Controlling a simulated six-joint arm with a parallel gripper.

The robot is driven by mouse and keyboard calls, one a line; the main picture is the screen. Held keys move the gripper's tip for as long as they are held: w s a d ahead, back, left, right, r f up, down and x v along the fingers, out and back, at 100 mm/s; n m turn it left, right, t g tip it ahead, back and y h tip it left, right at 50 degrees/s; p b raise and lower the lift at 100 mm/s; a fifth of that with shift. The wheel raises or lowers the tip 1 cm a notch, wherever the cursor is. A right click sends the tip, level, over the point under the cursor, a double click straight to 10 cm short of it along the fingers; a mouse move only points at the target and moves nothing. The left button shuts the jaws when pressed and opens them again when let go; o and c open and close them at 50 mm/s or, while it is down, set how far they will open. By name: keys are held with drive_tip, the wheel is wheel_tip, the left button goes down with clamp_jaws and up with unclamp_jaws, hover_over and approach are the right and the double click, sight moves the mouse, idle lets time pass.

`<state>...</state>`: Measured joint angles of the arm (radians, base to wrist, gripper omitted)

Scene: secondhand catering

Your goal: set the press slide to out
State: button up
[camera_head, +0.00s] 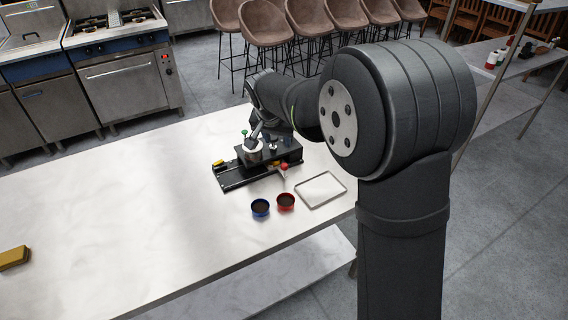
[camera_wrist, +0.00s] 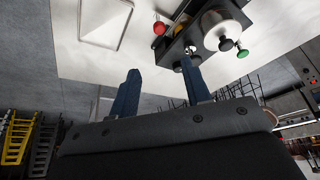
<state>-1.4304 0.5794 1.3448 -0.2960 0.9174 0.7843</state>
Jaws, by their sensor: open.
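The press (camera_head: 285,152) is a black unit on the white table, with a low black rail base (camera_head: 235,182) reaching out to its left. It carries a silver round pot (camera_head: 251,156), a green knob (camera_head: 244,133) and a red ball knob (camera_head: 284,166). A small yellow piece (camera_head: 219,163) sits at the left end of the base. I cannot tell which part is the slide or how it is set. My gripper (camera_wrist: 162,80) is open and empty in the wrist view, with the press (camera_wrist: 190,38) beyond its fingers. In the head view my arm partly covers the press's back.
A blue bowl (camera_head: 260,208) and a red bowl (camera_head: 286,202) with dark contents stand in front of the press. A shallow white tray (camera_head: 321,189) lies to their right. A yellow-brown block (camera_head: 14,257) lies far left. The table (camera_head: 130,200) between is clear.

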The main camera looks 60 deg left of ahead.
sight(284, 165)
drive_tip(key=x, duration=1.6)
drive_tip(key=shift+f, duration=0.2)
clamp_jaws()
